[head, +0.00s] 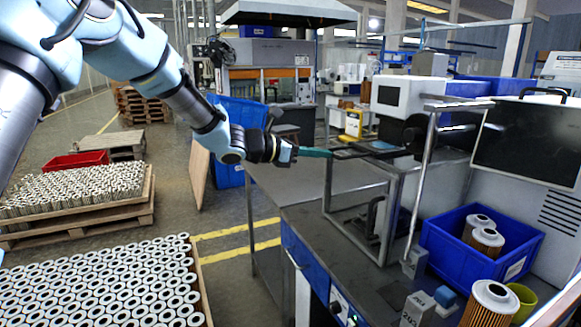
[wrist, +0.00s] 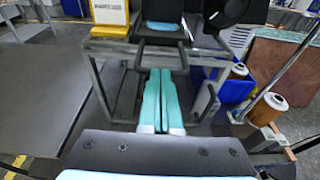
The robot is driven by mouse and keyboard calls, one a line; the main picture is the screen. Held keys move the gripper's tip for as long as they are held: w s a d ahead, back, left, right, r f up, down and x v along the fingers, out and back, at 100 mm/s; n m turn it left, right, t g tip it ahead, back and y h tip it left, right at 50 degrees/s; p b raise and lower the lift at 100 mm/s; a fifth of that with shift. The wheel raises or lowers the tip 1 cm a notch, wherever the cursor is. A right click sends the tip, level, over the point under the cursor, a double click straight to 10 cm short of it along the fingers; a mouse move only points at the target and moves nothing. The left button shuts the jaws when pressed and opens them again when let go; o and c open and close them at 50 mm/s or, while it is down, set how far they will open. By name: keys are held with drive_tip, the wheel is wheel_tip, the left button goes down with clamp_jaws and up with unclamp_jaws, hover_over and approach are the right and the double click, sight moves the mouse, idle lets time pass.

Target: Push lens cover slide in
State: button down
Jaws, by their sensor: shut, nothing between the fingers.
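The lens cover slide (head: 362,152) is a dark flat piece with a loop-like front end, sticking out from the machine above a metal frame. In the wrist view the slide (wrist: 163,46) lies straight ahead, with a light blue patch on its top. My gripper (head: 329,153) has teal fingers, shut and empty, pointing at the slide's front end. In the wrist view the fingertips of my gripper (wrist: 160,71) are side by side at the near edge of the slide. I cannot tell whether they touch it. The slide's far end is hidden in the machine.
A metal frame (head: 326,198) stands under the slide, with an upright post (head: 424,180) to its right. A blue bin (head: 458,262) holds filter cartridges at the right. A dark monitor (head: 527,145) stands behind it. A yellow box (wrist: 110,14) is left of the slide.

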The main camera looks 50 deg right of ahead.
drive_tip(key=r+x, duration=0.1)
drive_tip(key=x, duration=0.5)
drive_tip(key=shift+s+d+r+b, duration=0.2)
drive_tip(key=shift+d+r+b, duration=0.15)
drive_tip(key=shift+d, duration=0.1)
